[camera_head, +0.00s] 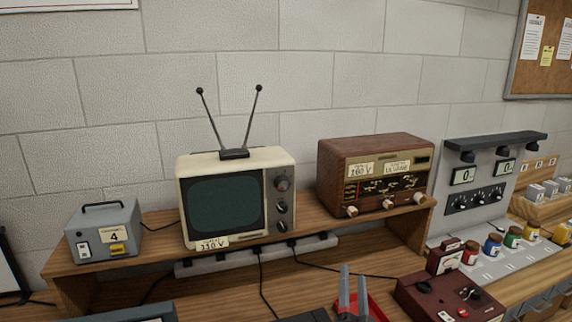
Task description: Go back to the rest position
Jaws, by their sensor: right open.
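My left gripper is not in view.
A dark red device (450,297) and coloured jars (493,244) stand at right.

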